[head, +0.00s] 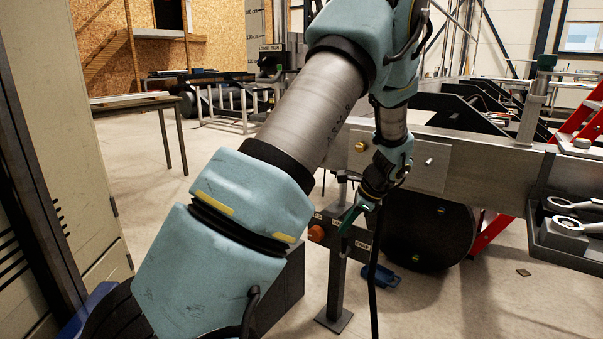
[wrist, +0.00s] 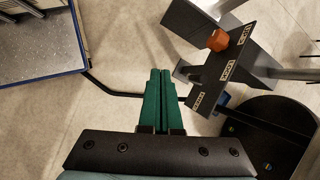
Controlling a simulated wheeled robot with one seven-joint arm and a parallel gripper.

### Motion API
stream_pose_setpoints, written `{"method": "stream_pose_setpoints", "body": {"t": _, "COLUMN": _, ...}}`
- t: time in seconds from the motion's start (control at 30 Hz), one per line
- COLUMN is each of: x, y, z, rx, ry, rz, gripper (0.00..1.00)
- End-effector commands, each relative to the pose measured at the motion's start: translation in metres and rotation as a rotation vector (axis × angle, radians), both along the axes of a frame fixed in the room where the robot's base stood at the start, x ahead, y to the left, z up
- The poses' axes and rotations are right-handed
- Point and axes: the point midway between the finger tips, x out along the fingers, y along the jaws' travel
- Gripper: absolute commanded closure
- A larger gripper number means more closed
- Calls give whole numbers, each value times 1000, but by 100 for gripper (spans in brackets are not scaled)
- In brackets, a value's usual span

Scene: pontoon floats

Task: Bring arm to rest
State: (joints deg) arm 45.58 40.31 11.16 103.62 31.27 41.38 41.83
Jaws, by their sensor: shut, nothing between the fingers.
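My arm crosses the middle of the head view, folded with its end hanging down at the centre right. My gripper (head: 350,219) points downward there, beside a dark labelled stand (head: 336,275). In the wrist view the two green fingers of my gripper (wrist: 159,76) lie side by side, shut and empty. The labelled stand (wrist: 226,70) with its orange knob (wrist: 218,40) is to the right of the fingers in that view. I cannot tell how close the fingers are to the stand, but no contact shows.
A grey metal beam (head: 475,163) with a plate runs behind my gripper to the right. A black round drum (head: 428,236) stands below it. A tool tray (head: 572,238) is at the right edge. Cabinets (head: 65,130) stand at the left. Floor is open at the lower right.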

Motion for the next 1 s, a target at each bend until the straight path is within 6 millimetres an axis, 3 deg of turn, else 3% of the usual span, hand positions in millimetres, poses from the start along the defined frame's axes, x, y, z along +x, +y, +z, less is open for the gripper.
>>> {"method": "stream_pose_setpoints", "body": {"t": 0.03, "x": -10, "y": 31, "z": 28, "rx": -76, "ry": -4, "rz": 145, "gripper": 100}}
{"method": "stream_pose_setpoints", "body": {"t": 0.1, "x": -28, "y": 65, "z": 50, "rx": -177, "ry": -15, "rz": 349, "gripper": 100}}
{"method": "stream_pose_setpoints", "body": {"t": 0.3, "x": -92, "y": 143, "z": 109, "rx": -427, "ry": -75, "rz": 933, "gripper": 100}}
{"method": "stream_pose_setpoints", "body": {"t": 0.4, "x": -126, "y": 171, "z": 131, "rx": -520, "ry": -116, "rz": 1197, "gripper": 100}}
{"method": "stream_pose_setpoints", "body": {"t": 0.5, "x": -154, "y": 190, "z": 145, "rx": -587, "ry": -155, "rz": 1407, "gripper": 100}}
{"method": "stream_pose_setpoints", "body": {"t": 0.63, "x": -176, "y": 202, "z": 153, "rx": -637, "ry": -192, "rz": 1576, "gripper": 100}}
{"method": "stream_pose_setpoints", "body": {"t": 1.0, "x": -185, "y": 206, "z": 154, "rx": -654, "ry": -204, "rz": 1639, "gripper": 100}}
